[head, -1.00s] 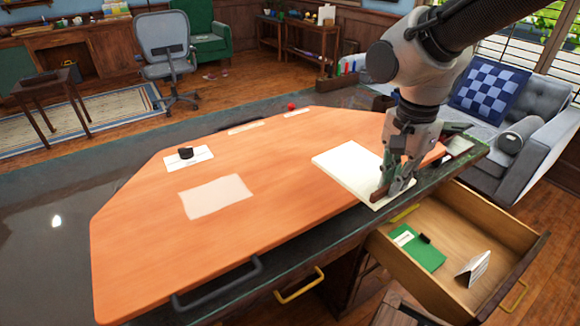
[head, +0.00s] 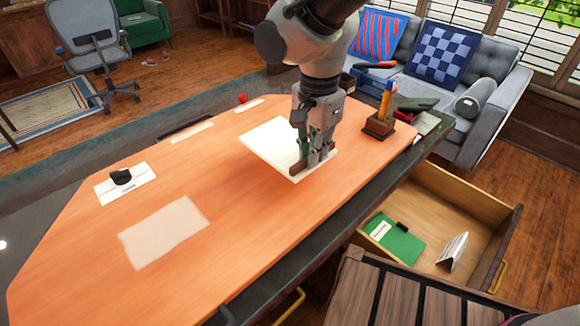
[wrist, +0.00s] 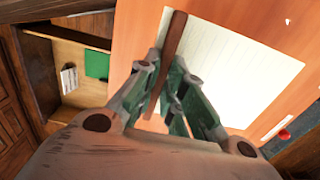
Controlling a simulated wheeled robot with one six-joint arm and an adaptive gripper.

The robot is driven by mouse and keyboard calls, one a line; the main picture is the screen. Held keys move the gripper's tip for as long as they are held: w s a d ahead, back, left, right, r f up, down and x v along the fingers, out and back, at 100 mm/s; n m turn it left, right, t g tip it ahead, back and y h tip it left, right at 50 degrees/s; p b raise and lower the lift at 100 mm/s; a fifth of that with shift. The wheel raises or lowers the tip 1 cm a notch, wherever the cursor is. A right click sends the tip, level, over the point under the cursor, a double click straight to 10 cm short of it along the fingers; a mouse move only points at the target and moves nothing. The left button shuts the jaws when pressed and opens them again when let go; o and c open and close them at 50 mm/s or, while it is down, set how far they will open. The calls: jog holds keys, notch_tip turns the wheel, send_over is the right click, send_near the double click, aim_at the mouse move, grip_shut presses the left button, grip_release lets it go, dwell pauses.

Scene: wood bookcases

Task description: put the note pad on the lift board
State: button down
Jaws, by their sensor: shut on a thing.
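The note pad (head: 262,140) is a white pad with a brown strip along one edge. It also shows in the wrist view (wrist: 232,72). My gripper (head: 312,163) is shut on the brown-strip edge of the pad, and its fingers show in the wrist view (wrist: 170,85). The pad is held roughly flat over the far right part of the large orange board (head: 235,215), seemingly the lift board. A small gap appears under the near corner, but I cannot tell the height exactly. The fingers hide part of the strip.
A pale rectangle (head: 163,231) and a white card (head: 125,185) with a black object (head: 121,176) lie on the orange board. A pencil holder (head: 379,126) stands right of my gripper. An open drawer (head: 440,215) holds a green folder (head: 393,240). The board's middle is clear.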

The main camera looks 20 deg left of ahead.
jog(key=shift+f, duration=2.9)
jog(key=c, duration=1.5)
grip_release()
